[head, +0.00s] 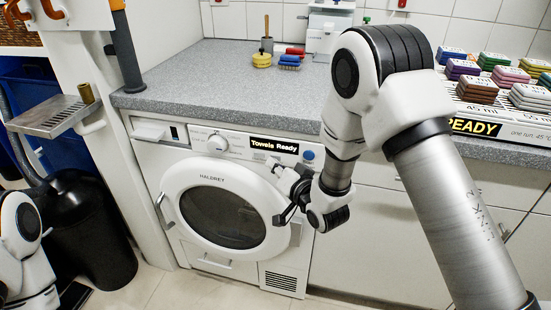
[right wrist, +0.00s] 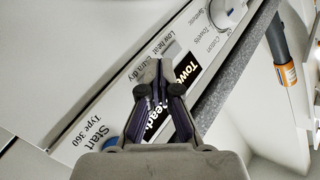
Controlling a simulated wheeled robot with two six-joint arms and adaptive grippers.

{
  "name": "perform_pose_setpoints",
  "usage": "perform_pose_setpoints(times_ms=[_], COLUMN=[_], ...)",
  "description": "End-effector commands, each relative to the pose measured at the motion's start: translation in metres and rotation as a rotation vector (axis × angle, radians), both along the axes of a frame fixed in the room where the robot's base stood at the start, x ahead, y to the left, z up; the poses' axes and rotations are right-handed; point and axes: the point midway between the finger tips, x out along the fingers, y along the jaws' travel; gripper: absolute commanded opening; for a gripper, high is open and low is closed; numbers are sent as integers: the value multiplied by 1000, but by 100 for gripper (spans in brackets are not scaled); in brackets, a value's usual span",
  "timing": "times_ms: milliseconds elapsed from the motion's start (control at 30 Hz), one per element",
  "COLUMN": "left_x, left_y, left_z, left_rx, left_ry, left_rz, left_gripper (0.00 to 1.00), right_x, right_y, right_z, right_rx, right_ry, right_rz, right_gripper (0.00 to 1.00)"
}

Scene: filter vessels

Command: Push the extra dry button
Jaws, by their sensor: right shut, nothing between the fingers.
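The white dryer (head: 172,150) stands under the counter, its round door shut. Its display reads "Towels Ready" (head: 274,146) and also shows in the right wrist view (right wrist: 187,66). My right gripper (head: 273,164) is shut and empty in front of the panel, just below the display. In the right wrist view its closed fingertips (right wrist: 156,68) lie over the panel beside the "Extra dry" label (right wrist: 137,69). The extra dry button itself is mostly or wholly hidden by the fingers; I cannot tell whether they touch it. My left gripper is out of view.
The "Low heat" label (right wrist: 168,43) is close to the fingertips. A blue Start button (head: 308,155) sits right of the display, and a round dial (head: 217,143) left of it. The grey counter (head: 200,80) overhangs the panel. Coloured folded stacks (head: 478,88) lie at right.

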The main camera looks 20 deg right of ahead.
Motion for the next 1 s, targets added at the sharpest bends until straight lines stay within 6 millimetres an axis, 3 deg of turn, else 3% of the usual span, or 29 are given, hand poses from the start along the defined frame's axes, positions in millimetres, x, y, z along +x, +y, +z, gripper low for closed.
perform_pose_setpoints(times_ms=[467,1000], left_x=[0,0], left_y=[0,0], left_z=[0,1], left_rx=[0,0], left_ry=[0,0], left_rz=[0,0], left_gripper=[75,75], right_x=[3,-9], right_y=[-2,6], right_z=[0,0], right_rx=[0,0], right_ry=[-1,0], right_rz=[-1,0], right_gripper=[0,0])
